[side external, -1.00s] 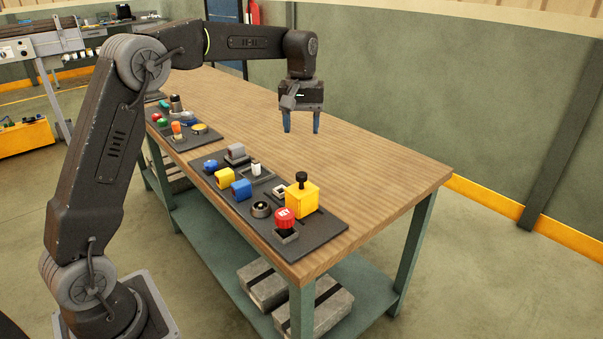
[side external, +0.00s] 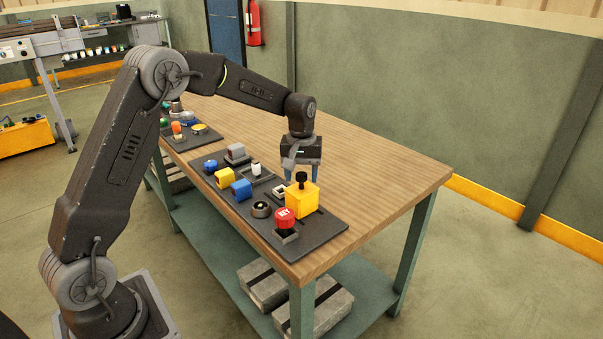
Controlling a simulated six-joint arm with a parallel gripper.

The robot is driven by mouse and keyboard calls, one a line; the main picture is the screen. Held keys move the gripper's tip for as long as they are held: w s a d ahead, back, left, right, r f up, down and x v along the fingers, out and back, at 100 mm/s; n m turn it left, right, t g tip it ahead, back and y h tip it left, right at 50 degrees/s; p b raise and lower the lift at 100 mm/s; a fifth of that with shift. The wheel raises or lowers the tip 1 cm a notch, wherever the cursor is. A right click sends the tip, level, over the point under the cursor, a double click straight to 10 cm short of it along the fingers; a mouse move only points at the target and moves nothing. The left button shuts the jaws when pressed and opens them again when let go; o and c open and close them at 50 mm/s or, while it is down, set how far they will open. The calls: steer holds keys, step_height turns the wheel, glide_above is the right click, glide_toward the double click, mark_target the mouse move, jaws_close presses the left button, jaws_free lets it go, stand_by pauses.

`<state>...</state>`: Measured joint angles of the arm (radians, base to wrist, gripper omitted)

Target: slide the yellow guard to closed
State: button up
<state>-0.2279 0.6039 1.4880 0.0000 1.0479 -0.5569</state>
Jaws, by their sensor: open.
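The yellow guard (side external: 301,201) is a yellow box with a black knob (side external: 301,178) on top. It stands on the dark panel (side external: 318,228) near the table's front right corner. A small grey-framed opening (side external: 279,190) shows beside its left side. My gripper (side external: 302,174) is open, fingers pointing down, just above and apparently behind the guard. The knob appears between the two fingers in the picture, but I cannot tell whether they are around it or behind it. The lower ends of the fingers are partly hidden by the guard.
A red button (side external: 285,217) stands in front of the guard. The wooden tabletop behind is clear.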

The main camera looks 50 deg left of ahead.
jaws_close()
steer(key=a, duration=0.9)
steer(key=shift+a, duration=0.3)
steer(key=shift+c, duration=1.3)
jaws_free()
steer(key=shift+a, duration=0.1)
steer(key=shift+o, duration=1.3)
steer(key=shift+r, duration=0.1)
